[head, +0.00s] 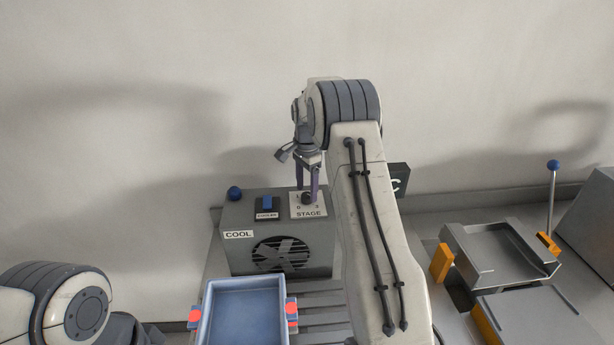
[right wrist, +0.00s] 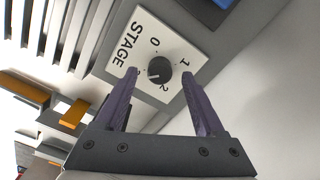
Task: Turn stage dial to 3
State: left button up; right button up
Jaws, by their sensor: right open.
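The stage dial (head: 307,198) is a dark round knob on a white plate marked STAGE, on top of the grey COOL unit. In the right wrist view the dial (right wrist: 161,69) shows with 0, 1 and 2 around it; the left finger hides the spot where a further mark would be. A light mark on the knob points to the lower left there, towards that finger. My right gripper (head: 307,182) is open, pointing down over the dial; in the right wrist view its purple fingertips (right wrist: 159,76) stand either side of the knob. I cannot tell whether they touch it.
A blue tray (head: 243,284) stands in front. A grey cradle with orange parts (head: 495,255) and a blue-topped lever (head: 552,190) are at the right.

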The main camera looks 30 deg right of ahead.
aim_at(306, 194)
notch_tip(306, 194, up, 9)
jog(key=b, duration=0.1)
jog(key=shift+f+b, duration=0.15)
jog(key=shift+b, duration=0.2)
